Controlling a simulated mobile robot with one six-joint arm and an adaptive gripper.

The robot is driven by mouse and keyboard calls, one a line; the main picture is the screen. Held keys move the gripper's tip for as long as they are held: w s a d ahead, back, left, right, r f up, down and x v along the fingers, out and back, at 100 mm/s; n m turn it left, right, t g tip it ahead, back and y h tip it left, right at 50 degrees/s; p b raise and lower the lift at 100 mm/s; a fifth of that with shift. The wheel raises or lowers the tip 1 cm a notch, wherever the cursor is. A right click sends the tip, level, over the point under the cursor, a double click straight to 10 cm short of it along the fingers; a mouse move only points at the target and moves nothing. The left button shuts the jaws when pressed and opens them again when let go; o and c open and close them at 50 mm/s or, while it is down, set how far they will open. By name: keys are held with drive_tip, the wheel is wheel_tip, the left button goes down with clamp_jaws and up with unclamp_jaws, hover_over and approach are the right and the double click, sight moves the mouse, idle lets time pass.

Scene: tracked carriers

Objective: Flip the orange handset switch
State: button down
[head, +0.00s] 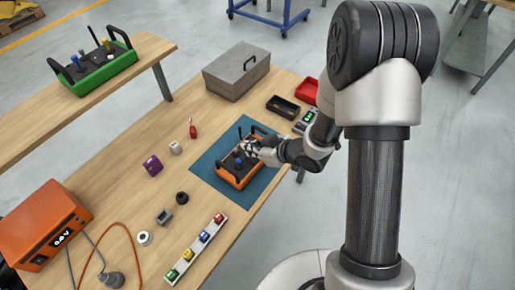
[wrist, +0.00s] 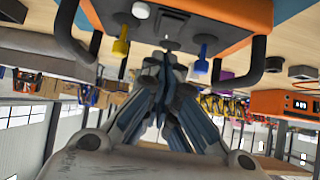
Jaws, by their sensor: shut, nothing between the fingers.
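The orange handset (head: 229,179) lies on a teal mat (head: 204,166) on the wooden table, with a black top and black handles. In the wrist view the handset (wrist: 242,48) appears upside down across the top. Its panel shows a yellow lever (wrist: 121,47), a blue lever (wrist: 202,42), and a small metal toggle (wrist: 168,44) between them. My gripper (head: 256,150) is over the handset's right part. In the wrist view its shut, empty fingertips (wrist: 164,61) are just short of the toggle; I cannot tell whether they touch. The switch's exact position is unclear.
A green handset (head: 119,66) stands on another table. A grey case (head: 235,72), black tray (head: 283,106) and red tray (head: 305,92) lie behind the mat. An orange power unit (head: 32,224) and a strip of colored blocks (head: 197,247) are at the left and front.

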sight(251, 158)
drive_tip(key=shift+w+f, duration=0.1)
drive_tip(key=shift+f, duration=0.7)
drive_tip(key=shift+w+a+f, duration=0.1)
drive_tip(key=shift+a+f, duration=0.2)
drive_tip(key=shift+d, duration=0.2)
drive_tip(key=shift+s+d+f, duration=0.15)
drive_tip(key=shift+s+d, duration=0.4)
drive_tip(key=shift+s, duration=0.05)
